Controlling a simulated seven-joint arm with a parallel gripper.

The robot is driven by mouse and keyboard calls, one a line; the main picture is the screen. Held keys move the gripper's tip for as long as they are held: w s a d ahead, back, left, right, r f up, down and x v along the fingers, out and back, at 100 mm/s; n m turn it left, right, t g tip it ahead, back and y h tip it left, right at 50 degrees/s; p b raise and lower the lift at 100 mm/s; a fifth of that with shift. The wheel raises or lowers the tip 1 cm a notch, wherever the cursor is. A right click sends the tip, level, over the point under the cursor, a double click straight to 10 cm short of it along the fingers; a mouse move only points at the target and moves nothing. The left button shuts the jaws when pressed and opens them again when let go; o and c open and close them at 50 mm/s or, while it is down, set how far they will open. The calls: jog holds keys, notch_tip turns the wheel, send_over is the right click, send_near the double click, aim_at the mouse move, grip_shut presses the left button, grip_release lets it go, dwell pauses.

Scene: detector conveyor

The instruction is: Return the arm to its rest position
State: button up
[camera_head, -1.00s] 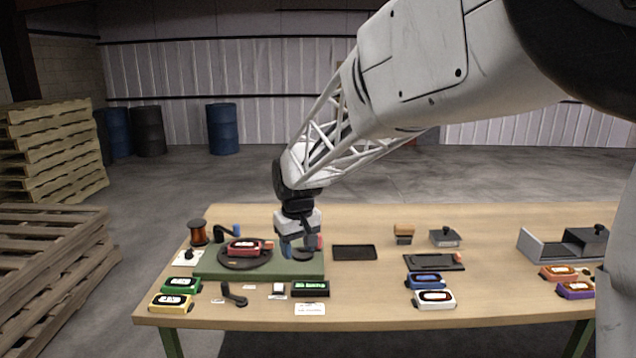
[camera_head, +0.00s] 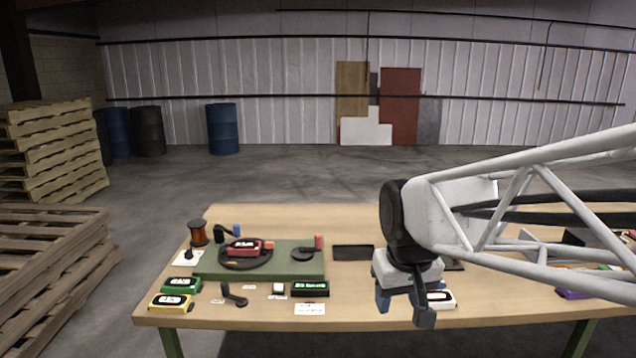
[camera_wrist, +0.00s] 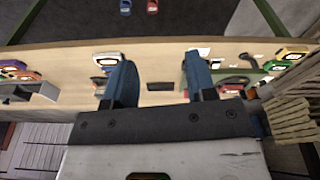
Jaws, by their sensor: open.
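My gripper (camera_head: 402,306) hangs over the front right part of the wooden table (camera_head: 240,317) in the head view. Its two blue fingers point down, apart, with nothing between them. My arm comes in from the right and covers much of the table's right half. A white device (camera_head: 441,299) shows partly behind the gripper.
A green board (camera_head: 212,268) bears a dark turntable with a red device (camera_head: 243,247). Green (camera_head: 181,285) and yellow (camera_head: 171,302) devices lie at the left. A black tray (camera_head: 352,252) sits mid-table. Pallets (camera_head: 50,150) and barrels (camera_head: 222,128) stand on the floor.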

jog(key=s+d+f+m, duration=0.1)
jog(key=s+d, duration=0.1)
jog(key=s, duration=0.4)
jog(key=s+d+f+m, duration=0.1)
jog(key=s+d+f, duration=0.1)
jog(key=s, duration=0.4)
jog(key=shift+s+d+f+t, duration=0.15)
jog(key=shift+s+d+t, duration=0.15)
jog(key=shift+s+d, duration=0.15)
